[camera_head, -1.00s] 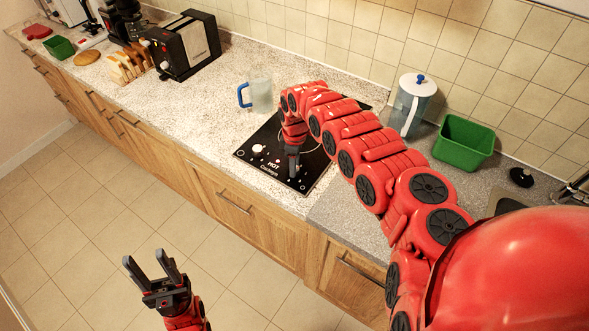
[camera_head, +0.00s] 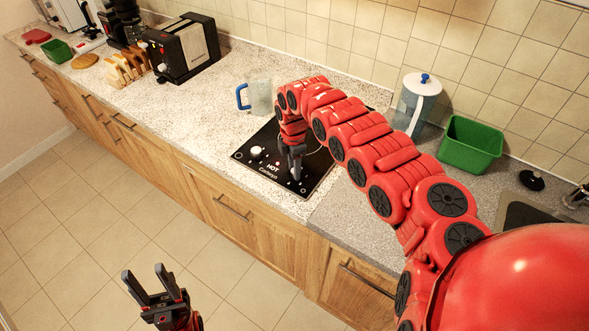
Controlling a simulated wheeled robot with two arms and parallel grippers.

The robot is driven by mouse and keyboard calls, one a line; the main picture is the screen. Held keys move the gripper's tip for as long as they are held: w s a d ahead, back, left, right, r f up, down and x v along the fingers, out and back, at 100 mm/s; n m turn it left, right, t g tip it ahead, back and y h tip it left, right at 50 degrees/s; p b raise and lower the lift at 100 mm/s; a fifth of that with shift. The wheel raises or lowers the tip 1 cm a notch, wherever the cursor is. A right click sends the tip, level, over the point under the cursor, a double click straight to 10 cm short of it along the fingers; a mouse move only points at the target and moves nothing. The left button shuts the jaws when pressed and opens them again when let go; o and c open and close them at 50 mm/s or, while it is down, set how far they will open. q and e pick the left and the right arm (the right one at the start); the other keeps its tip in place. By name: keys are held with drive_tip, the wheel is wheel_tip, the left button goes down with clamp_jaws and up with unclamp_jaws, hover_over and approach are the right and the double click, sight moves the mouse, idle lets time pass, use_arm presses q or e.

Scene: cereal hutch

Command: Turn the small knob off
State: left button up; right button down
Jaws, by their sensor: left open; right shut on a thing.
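The black cooktop (camera_head: 262,174) lies on the speckled counter, with the word HOT on its front panel. A larger white knob (camera_head: 256,152) shows at its left and is free of my grippers. My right gripper (camera_head: 295,174) points down over the right part of the front panel. It is shut on the small knob, which it mostly hides. My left gripper (camera_head: 151,286) is open and empty, over the floor in front of the cabinets.
A glass mug with a blue handle (camera_head: 258,97) stands behind the cooktop. A pitcher (camera_head: 415,104) and a green bin (camera_head: 469,145) stand to the right. A toaster (camera_head: 182,48) and bread slices (camera_head: 123,68) are at the left. Wooden cabinets (camera_head: 250,230) run below the counter.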

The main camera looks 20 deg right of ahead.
idle(0.4)
drive_tip(key=c, duration=0.5)
unclamp_jaws()
drive_tip(key=shift+w+r+b, duration=0.2)
drive_tip(key=shift+r+b, duration=1.1)
drive_tip(key=shift+r, duration=3.05)
drive_tip(key=shift+w+r+b, duration=0.15)
drive_tip(key=shift+r+b, duration=1.1)
drive_tip(key=shift+r, duration=3.1)
